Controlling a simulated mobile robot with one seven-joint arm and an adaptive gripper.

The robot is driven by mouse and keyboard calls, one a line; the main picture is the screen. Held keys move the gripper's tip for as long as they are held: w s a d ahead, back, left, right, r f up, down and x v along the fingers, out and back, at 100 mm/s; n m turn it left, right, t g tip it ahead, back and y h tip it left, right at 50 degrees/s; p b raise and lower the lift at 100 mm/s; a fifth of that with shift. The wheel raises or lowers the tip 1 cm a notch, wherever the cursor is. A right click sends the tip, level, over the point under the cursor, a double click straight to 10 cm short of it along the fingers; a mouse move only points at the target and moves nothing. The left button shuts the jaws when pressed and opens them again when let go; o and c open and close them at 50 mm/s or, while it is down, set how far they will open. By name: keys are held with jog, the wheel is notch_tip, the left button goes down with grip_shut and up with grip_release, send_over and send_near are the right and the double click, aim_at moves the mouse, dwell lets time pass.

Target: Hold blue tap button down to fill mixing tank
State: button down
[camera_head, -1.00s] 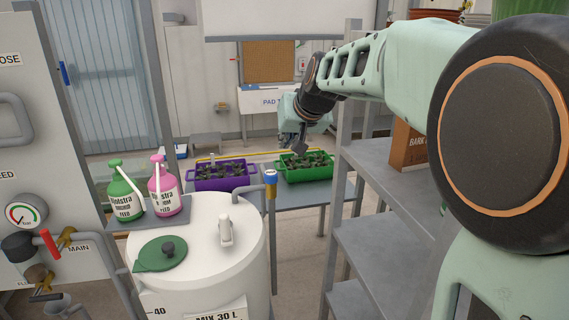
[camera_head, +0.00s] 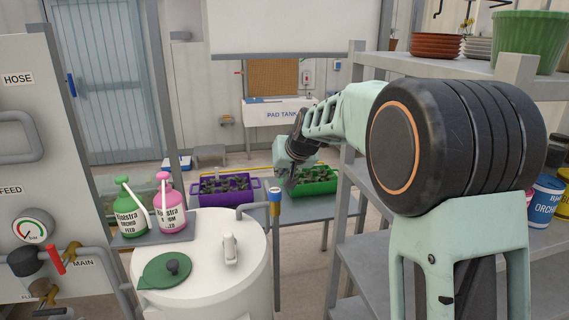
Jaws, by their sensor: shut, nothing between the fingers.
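The blue tap button (camera_head: 275,190) sits on top of a brass-coloured tap at the end of a grey pipe. The tap stands at the right rim of the white mixing tank (camera_head: 205,230). My gripper (camera_head: 291,186) is shut and empty. It points down just right of the blue button in the picture, in front of the green tray; I cannot tell how far behind or above the button it is.
Green and pink feed bottles (camera_head: 128,213) stand left of the tank. A purple plant tray (camera_head: 228,189) and a green plant tray (camera_head: 318,181) are on the bench behind. Grey shelving (camera_head: 385,246) stands close on the right. A panel with gauge and red-handled valve is at left.

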aim_at(277, 193)
jog(key=shift+w+a+f, duration=0.1)
jog(key=shift+a+f, duration=0.1)
jog(key=shift+f, duration=0.9)
jog(key=shift+w+a+f, duration=0.1)
jog(key=shift+a+f, duration=0.05)
jog(key=shift+f, duration=0.95)
notch_tip(277, 193, down, 2)
jog(key=shift+b, duration=1.05)
jog(key=shift+s+f, duration=0.1)
jog(key=shift+s, duration=0.05)
dwell(4.5)
